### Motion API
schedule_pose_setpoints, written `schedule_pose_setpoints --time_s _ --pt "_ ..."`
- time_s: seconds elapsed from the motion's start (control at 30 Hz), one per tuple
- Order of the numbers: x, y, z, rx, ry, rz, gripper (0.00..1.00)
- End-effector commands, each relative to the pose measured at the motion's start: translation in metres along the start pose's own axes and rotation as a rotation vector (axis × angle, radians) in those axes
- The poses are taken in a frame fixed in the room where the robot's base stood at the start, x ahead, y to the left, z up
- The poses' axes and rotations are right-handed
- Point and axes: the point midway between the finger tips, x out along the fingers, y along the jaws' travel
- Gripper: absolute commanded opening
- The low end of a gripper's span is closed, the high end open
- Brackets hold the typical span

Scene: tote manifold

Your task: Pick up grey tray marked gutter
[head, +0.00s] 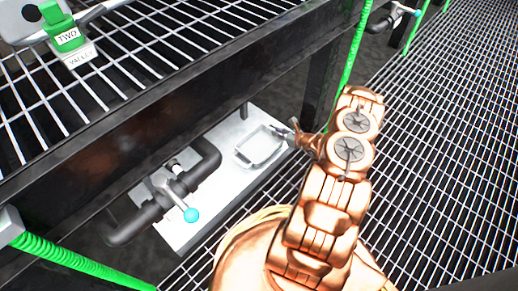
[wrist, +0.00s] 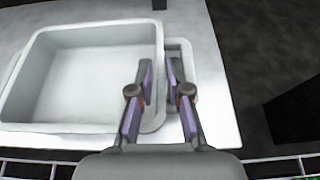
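A pale grey, shallow tray (head: 260,148) sits on a white slab below the grating in the head view. In the wrist view the tray (wrist: 75,90) fills the left side, with a narrow loop-like part (wrist: 182,48) along its right edge. No "gutter" marking is legible. My gripper (head: 289,126) is at the tray's right end. In the wrist view my gripper (wrist: 160,68) has its two fingers apart, one on each side of the tray's right rim. A gap shows between the fingertips; I cannot tell whether either finger touches the rim.
A black pipe with a blue-tipped valve handle (head: 191,214) lies left of the tray on the white slab (head: 228,183). A raised metal grating (head: 120,45) with a dark beam overhangs them. Green hose (head: 75,260) runs lower left.

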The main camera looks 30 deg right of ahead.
Motion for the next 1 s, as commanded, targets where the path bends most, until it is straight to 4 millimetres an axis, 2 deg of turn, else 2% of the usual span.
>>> schedule_pose_setpoints --time_s 0.3,0.67,0.83,1.0 --pt "0.030 0.003 0.000 -0.001 0.001 0.003 0.17" --pt "0.034 0.002 0.001 0.001 0.000 0.001 0.17" --pt "0.034 0.002 0.002 0.001 0.000 0.001 0.00" --pt "0.034 0.003 0.001 0.001 0.000 0.001 0.00"
